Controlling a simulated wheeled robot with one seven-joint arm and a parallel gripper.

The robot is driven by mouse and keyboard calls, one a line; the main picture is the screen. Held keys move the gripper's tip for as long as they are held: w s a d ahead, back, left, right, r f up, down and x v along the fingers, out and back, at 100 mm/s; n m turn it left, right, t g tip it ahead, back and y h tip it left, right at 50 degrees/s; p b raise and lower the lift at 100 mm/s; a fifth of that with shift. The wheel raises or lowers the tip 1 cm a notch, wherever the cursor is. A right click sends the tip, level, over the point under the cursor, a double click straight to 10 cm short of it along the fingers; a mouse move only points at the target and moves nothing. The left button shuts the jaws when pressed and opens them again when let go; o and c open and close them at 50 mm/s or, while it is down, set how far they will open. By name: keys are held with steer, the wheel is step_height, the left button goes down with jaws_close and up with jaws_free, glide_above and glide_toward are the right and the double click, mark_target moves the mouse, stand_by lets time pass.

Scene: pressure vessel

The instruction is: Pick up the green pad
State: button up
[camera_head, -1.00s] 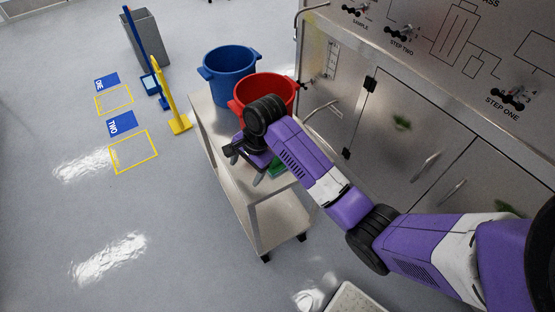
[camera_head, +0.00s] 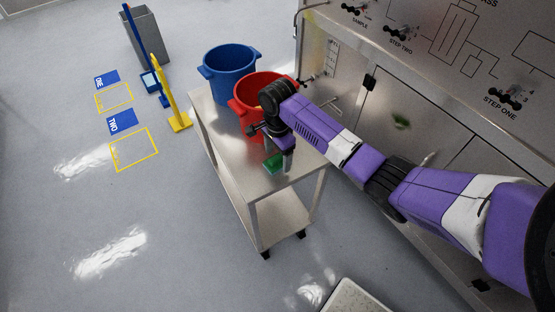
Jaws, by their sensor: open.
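The small green pad (camera_head: 273,164) lies on the top of a metal cart (camera_head: 240,167), near the cart's right side, in front of the red bucket. My gripper (camera_head: 279,160) points down over the cart, beside and above the pad. Its jaws are open and I see nothing between them. One dark finger covers part of the pad's right side. I cannot tell the exact height of the fingertips above the pad.
A blue bucket (camera_head: 230,70) and a red bucket (camera_head: 256,96) stand at the cart's back. A metal cabinet (camera_head: 400,125) is to the right. A yellow stand (camera_head: 172,97) is on the floor at left. The cart top's front left is clear.

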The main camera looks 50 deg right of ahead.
steer(key=shift+f, duration=0.35)
steer(key=shift+c, duration=0.3)
steer(key=c, duration=1.4)
step_height(320, 180, up, 12)
step_height(320, 180, up, 8)
steer(key=p, duration=0.4)
glide_above(277, 156)
steer(key=shift+s, duration=0.1)
